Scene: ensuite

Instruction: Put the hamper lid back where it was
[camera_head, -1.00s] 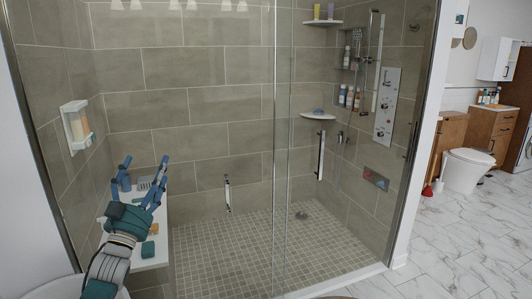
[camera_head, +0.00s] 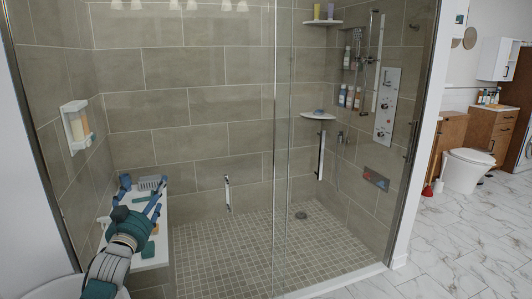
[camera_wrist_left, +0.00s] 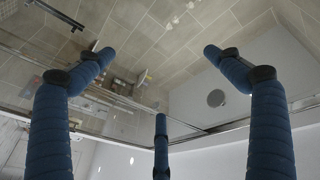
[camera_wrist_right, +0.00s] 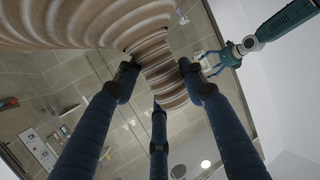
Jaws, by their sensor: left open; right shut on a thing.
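A ribbed, beige-brown banded thing, which I take to be the hamper lid (camera_wrist_right: 85,22), fills the upper left of the right wrist view. My right gripper (camera_wrist_right: 158,75) is shut on its narrower part, with blue fingers on both sides. Its full outline is cut off by the frame. My left gripper (camera_head: 142,196) is open and empty in the head view, in front of the shower bench. Its spread fingers also show in the left wrist view (camera_wrist_left: 158,60), with nothing between them. The hamper cannot be made out, and my right gripper is outside the head view.
A white shower bench (camera_head: 150,262) at left holds a grey basket (camera_head: 150,183) and small items. A glass shower panel (camera_head: 282,150) and its low curb (camera_head: 335,284) stand ahead. A toilet (camera_head: 468,168) and wooden cabinets are at right.

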